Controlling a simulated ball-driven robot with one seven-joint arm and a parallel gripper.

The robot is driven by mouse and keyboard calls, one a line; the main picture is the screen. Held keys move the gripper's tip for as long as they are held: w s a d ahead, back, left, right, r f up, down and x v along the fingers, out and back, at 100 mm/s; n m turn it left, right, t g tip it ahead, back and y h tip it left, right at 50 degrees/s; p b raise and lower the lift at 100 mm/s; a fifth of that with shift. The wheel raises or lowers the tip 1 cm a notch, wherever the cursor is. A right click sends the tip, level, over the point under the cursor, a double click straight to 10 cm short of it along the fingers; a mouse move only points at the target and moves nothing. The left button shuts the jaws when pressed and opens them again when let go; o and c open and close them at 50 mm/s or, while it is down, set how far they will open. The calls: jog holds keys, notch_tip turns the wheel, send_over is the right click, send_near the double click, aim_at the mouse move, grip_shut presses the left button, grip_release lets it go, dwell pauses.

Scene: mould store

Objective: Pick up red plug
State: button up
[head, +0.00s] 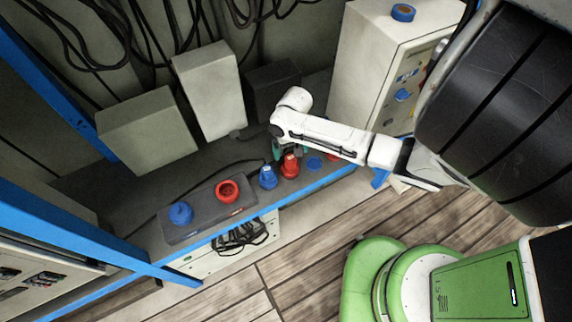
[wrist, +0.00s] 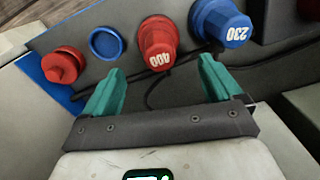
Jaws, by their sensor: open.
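A red plug (wrist: 158,43) marked 400 stands on the grey shelf in the wrist view, beyond and between my fingertips. It also shows in the head view (head: 290,167), partly covered by my arm. My gripper (wrist: 161,72) has its teal fingers spread wide, with nothing between them. In the head view only a bit of teal finger (head: 276,153) shows below the white wrist, just behind the red plug. I cannot tell exactly how far the fingers are from it.
A blue plug (wrist: 222,24) marked 230 stands close to the red one. On the other side lie a blue round piece (wrist: 106,43) and a small red piece (wrist: 63,66). A grey box (head: 205,214) with red and blue round fittings is at left. Dark cable lies behind.

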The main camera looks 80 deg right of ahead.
aim_at(291, 161)
jog(key=shift+s+a+f, duration=0.1)
jog(key=shift+a+f, duration=0.05)
jog(key=shift+f, duration=1.55)
jog(key=shift+a+f, duration=0.1)
jog(key=shift+f, duration=1.6)
jog(key=c, duration=1.2)
